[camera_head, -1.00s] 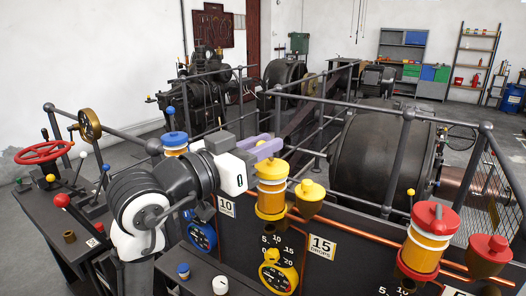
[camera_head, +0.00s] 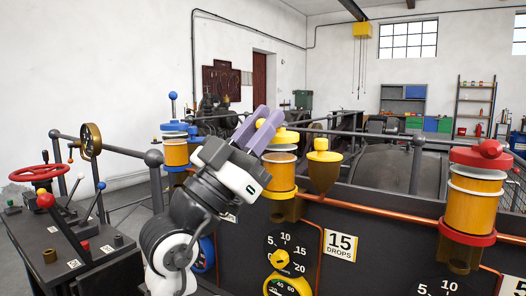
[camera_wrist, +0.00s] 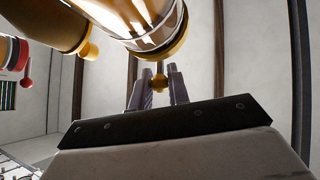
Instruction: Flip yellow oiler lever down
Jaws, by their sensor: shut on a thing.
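The yellow oiler (camera_head: 280,172) is an amber glass cylinder with yellow caps on the dark panel, near the middle of the head view. It also shows in the wrist view (camera_wrist: 150,18), running in from the top edge. Its lever ends in a small yellow ball (camera_wrist: 160,82). My gripper (camera_head: 266,124) is at the oiler's top from the upper left, its purple fingers around the yellow ball. In the wrist view, my gripper (camera_wrist: 160,78) has the ball between its fingertips. The fingers partly hide the oiler's top in the head view.
A blue oiler (camera_head: 176,153) with an upright lever stands left, beyond my arm. A brass cup with a yellow lid (camera_head: 323,165) stands close right of the yellow oiler. A red oiler (camera_head: 472,205) is farther right. A copper pipe (camera_head: 375,212) runs along the panel.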

